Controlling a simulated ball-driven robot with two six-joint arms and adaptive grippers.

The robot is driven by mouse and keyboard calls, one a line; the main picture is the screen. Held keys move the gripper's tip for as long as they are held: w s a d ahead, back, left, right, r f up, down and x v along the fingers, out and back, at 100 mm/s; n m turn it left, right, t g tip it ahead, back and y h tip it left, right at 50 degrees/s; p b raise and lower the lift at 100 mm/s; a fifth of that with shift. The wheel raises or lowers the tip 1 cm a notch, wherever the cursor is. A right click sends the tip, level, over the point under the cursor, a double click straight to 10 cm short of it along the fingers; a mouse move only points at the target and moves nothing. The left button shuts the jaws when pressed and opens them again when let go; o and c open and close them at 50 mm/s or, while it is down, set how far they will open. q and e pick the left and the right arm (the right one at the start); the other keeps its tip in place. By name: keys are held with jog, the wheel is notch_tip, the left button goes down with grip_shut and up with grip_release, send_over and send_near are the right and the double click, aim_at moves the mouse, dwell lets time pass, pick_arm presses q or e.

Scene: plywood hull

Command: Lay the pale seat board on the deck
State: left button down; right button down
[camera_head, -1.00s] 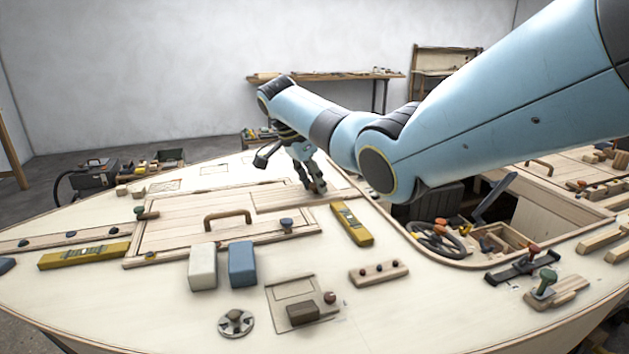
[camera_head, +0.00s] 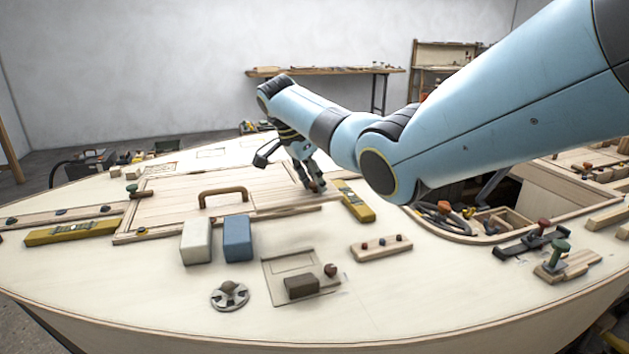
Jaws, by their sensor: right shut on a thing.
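The pale seat board (camera_head: 279,190) shows as light wood at the right part of the hatch area on the deck, in the head view. Its outline blends with the similar wood around it, and I cannot tell whether it lies flat or is slightly raised. My right gripper (camera_head: 315,186) reaches in from the right and points down at the board's right end, shut on it. The fingertips are small and partly dark against a brown bit there. The pale deck (camera_head: 130,285) spreads around. My left gripper is not in view.
A brown handle (camera_head: 222,194) stands left of the board. A yellow level (camera_head: 355,202) lies just right of my gripper. A white block (camera_head: 196,242) and a blue block (camera_head: 237,239) stand in front. An open well (camera_head: 440,228) lies to the right.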

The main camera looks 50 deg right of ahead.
jog(key=shift+f+b, duration=0.3)
jog(key=shift+f, duration=0.25)
jog(key=shift+f+b, duration=0.75)
jog(key=shift+f, duration=0.8)
jog(key=shift+f+b, duration=1.45)
jog(key=shift+f, duration=1.15)
jog(key=c, duration=0.9)
grip_release()
